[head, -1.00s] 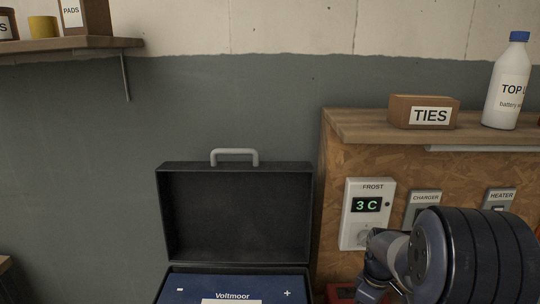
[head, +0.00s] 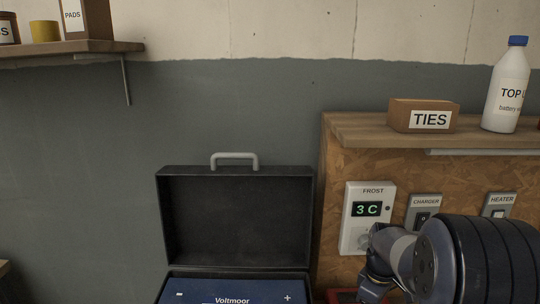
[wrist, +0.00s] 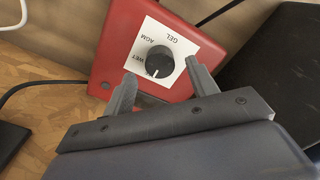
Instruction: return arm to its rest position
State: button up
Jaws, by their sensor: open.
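My gripper (wrist: 157,88) shows in the wrist view with its two grey fingers apart and nothing between them. Beyond the fingertips is a red box (wrist: 190,45) with a white label and a round black knob (wrist: 160,60). The label reads GEL, AGM and WET. I cannot tell from this view whether a finger touches the box. In the head view my arm fills the lower right and hides my gripper; only a sliver of the red box (head: 342,296) shows at the bottom edge.
An open black case (head: 237,220) holds a blue Voltmoor battery (head: 205,292). A FROST unit (head: 355,225) reads 3 C beside CHARGER (head: 424,203) and HEATER (head: 499,202) switches. A shelf (head: 365,128) above holds a TIES box (head: 404,117) and a white bottle (head: 508,88).

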notch_tip(320, 180, down, 2)
jog(key=shift+f, duration=0.1)
jog(key=shift+f+m, duration=0.15)
jog(key=shift+m, duration=0.15)
jog(key=m, duration=0.4)
jog(key=shift+m+p, duration=0.3)
jog(key=shift+p, duration=0.05)
jog(key=m, duration=0.4)
jog(key=shift+m+p, duration=0.3)
jog(key=shift+p, duration=0.05)
jog(key=m+p, duration=0.1)
jog(key=m, duration=0.6)
jog(key=shift+p, duration=0.3)
jog(key=m+p, duration=0.2)
jog(key=m, duration=0.4)
jog(key=shift+m, duration=0.3)
